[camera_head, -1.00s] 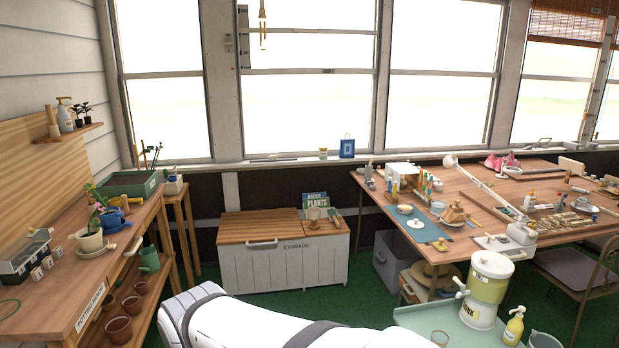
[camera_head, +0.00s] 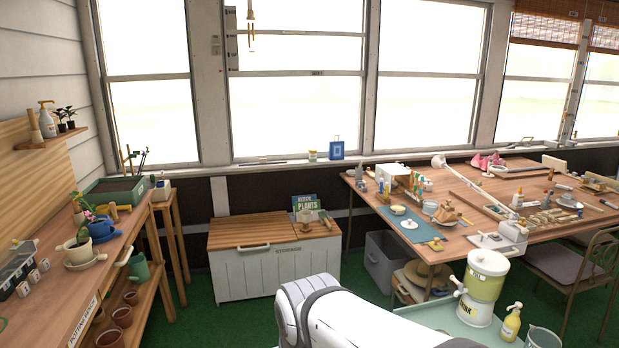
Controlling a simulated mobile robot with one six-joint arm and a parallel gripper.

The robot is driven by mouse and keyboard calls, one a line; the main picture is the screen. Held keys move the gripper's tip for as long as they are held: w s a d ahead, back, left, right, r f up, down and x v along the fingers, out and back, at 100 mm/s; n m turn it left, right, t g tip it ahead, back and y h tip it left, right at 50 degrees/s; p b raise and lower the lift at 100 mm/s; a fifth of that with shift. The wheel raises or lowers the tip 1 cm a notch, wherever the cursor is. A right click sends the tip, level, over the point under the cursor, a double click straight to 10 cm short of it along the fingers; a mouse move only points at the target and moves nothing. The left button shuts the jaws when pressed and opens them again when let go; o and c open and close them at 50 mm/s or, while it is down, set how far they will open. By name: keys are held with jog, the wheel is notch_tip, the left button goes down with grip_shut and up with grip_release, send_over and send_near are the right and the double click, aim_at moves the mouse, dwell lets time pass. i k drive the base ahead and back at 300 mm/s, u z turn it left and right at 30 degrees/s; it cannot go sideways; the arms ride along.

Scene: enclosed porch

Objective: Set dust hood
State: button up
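I cannot make out a dust hood for certain in this view. A long work table (camera_head: 385,216) at the right carries many small craft items. A white box-like object (camera_head: 392,176) stands at its back left. My white arm shows at the bottom centre, but my gripper is out of the picture, so what it holds cannot be seen.
A white storage chest (camera_head: 285,268) with a wooden lid stands below the windows. A potting bench (camera_head: 85,290) with plants runs along the left wall. A drink dispenser (camera_head: 487,285) and a yellow pump bottle (camera_head: 511,322) stand on a tray surface (camera_head: 458,312) at lower right. Green floor lies open.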

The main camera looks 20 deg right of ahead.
aim_at(386, 172)
jog(key=i, duration=2.55)
jog(key=z, duration=1.8)
